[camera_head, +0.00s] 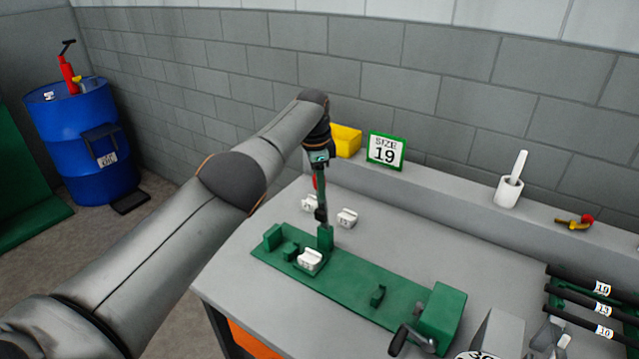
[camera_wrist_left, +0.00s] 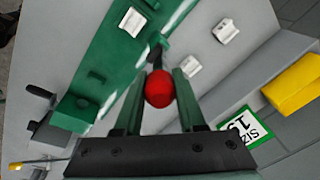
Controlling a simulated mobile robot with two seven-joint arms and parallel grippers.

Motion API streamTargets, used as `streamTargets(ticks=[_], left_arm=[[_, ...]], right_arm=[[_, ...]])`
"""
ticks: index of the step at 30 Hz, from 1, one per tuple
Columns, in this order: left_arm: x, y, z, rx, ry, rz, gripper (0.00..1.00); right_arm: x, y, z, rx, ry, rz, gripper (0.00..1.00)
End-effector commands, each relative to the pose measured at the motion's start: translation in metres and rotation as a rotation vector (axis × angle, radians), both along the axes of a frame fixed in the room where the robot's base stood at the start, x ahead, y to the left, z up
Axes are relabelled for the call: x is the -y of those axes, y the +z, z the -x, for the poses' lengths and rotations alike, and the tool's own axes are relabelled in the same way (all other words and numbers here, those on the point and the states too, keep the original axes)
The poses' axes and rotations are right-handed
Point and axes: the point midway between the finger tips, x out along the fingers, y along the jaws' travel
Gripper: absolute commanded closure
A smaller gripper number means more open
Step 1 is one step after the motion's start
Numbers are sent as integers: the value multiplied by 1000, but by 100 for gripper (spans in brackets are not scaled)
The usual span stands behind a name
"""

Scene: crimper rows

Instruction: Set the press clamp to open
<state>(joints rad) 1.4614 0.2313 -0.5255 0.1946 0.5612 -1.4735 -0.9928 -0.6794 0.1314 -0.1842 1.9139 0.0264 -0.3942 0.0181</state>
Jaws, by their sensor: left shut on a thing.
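The press clamp is a green upright post (camera_head: 325,237) on a long green base plate (camera_head: 345,284), with a dark lever (camera_head: 320,214) standing roughly upright above it. The lever ends in a red ball knob (camera_wrist_left: 159,88), and a sliver of the knob shows in the head view (camera_head: 315,182). My left gripper (camera_head: 318,168) reaches down over the lever top. In the left wrist view its green fingers (camera_wrist_left: 160,100) are shut on the red knob, one on each side. My right gripper is not in view.
A white block (camera_head: 309,260) sits on the green base, with two more white blocks (camera_head: 347,218) on the table behind. A crank (camera_head: 411,342) is at the base's right end. A size 19 sign (camera_head: 386,150) and yellow bin (camera_head: 346,140) stand on the back ledge. Dark rods (camera_head: 590,298) lie right.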

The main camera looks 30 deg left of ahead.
Motion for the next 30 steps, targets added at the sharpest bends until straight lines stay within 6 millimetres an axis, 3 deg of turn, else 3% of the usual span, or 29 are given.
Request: streamTargets(ticks=[4,5,12,23,30], left_arm=[[0,1,-2,7,-2,-3,100],[0,1,-2,7,-2,-3,59],[0,1,-1,5,-2,-2,32],[0,3,-1,5,-2,-1,31],[0,20,2,7,-2,0,31]], right_arm=[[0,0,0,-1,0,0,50],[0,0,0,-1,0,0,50],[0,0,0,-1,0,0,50],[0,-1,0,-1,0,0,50],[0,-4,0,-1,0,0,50]])
